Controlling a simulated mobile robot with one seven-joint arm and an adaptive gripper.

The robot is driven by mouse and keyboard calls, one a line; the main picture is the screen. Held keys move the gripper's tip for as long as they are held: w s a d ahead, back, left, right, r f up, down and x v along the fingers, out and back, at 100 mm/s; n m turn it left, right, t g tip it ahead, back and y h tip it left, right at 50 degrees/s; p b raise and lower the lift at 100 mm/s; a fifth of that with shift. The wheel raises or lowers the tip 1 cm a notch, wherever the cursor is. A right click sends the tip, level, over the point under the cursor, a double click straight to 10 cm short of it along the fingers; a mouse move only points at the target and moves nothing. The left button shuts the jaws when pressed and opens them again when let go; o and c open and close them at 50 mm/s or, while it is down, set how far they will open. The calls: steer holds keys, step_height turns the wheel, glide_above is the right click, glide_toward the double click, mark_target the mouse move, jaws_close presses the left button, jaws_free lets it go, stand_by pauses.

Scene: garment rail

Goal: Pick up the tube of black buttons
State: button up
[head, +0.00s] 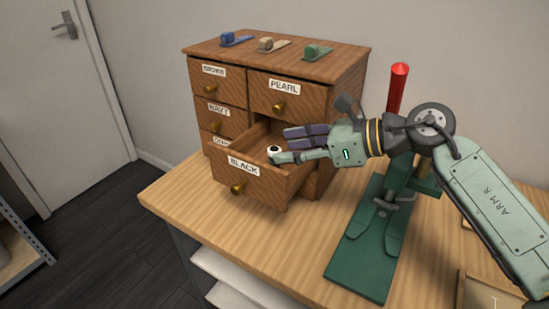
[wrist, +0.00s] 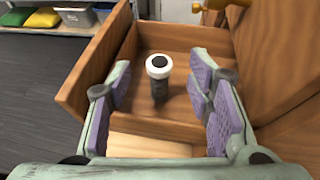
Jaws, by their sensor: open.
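The tube of black buttons (wrist: 159,85) stands upright in an open wooden drawer (wrist: 185,129). It has a white cap with a dark centre and a dark body. In the head view its white top (head: 273,149) shows inside the pulled-out drawer labelled BLACK (head: 229,175); its lower part is hidden there by the drawer front. My gripper (head: 284,144) is open and reaches into the drawer area from the right. In the wrist view its purple-padded fingers lie left and right of the tube, apart from it, with the tube slightly beyond them.
The wooden cabinet (head: 345,80) has other drawers labelled BROWN, NAVY and PEARL, shut. Blue, beige and green items lie on top. A green press (head: 362,250) with a red handle (head: 397,88) stands right on the table (head: 290,245). The drawer's side walls are close to my fingers.

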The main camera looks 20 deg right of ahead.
mark_target(274, 148)
steer(key=p+x, duration=0.1)
steer(key=x, duration=0.3)
steer(key=shift+w+a+f, duration=0.1)
steer(key=shift+a+f, duration=0.1)
steer(key=shift+f, duration=0.1)
jaws_close()
stand_by(0.3)
